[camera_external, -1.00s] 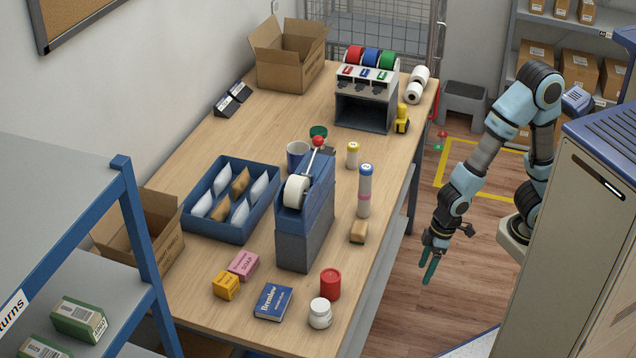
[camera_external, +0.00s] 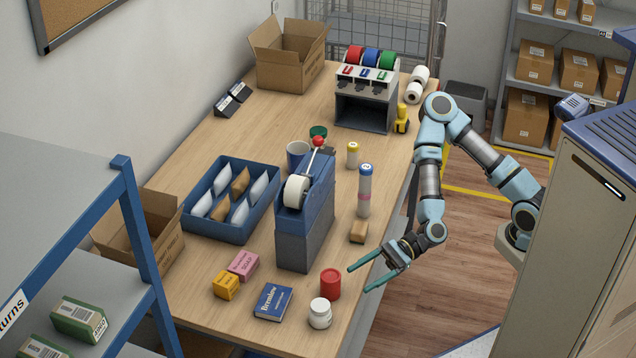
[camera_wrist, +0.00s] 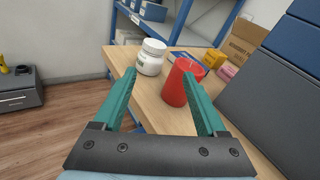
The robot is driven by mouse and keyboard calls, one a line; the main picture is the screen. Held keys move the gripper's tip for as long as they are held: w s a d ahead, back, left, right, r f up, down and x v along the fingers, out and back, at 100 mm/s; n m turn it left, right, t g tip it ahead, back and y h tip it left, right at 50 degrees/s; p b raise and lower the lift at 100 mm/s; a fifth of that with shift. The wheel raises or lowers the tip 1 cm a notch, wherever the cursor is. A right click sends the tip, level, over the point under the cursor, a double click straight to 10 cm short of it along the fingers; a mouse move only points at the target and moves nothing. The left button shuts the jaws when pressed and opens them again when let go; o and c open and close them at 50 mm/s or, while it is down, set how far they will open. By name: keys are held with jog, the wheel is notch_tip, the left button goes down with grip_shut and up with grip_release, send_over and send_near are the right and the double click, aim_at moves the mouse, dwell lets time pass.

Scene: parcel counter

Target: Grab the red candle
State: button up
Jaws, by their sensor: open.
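The red candle (camera_external: 330,284) is a short red cylinder standing upright near the front right edge of the wooden counter (camera_external: 206,262). In the wrist view the red candle (camera_wrist: 182,82) shows ahead, between and beyond the fingertips, nearer the right one. My gripper (camera_external: 357,279) is open and empty, just right of the candle at the counter's edge. Its green fingers point left toward the candle. In the wrist view my gripper (camera_wrist: 160,72) shows with its two fingers spread apart. I cannot tell whether a finger touches the candle.
A white jar (camera_external: 320,313) stands close in front of the candle. A blue box (camera_external: 272,301) lies to the left. Open floor lies right of the counter.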

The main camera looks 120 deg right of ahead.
jog(key=d+r+m+t+h, duration=0.2)
jog(key=d+r+m, duration=0.1)
jog(key=d+m, duration=0.1)
send_near(321, 286)
jog(key=w+p, duration=0.3)
jog(key=w, duration=0.7)
jog(key=shift+w+r, duration=0.15)
jog(key=shift+w, duration=0.1)
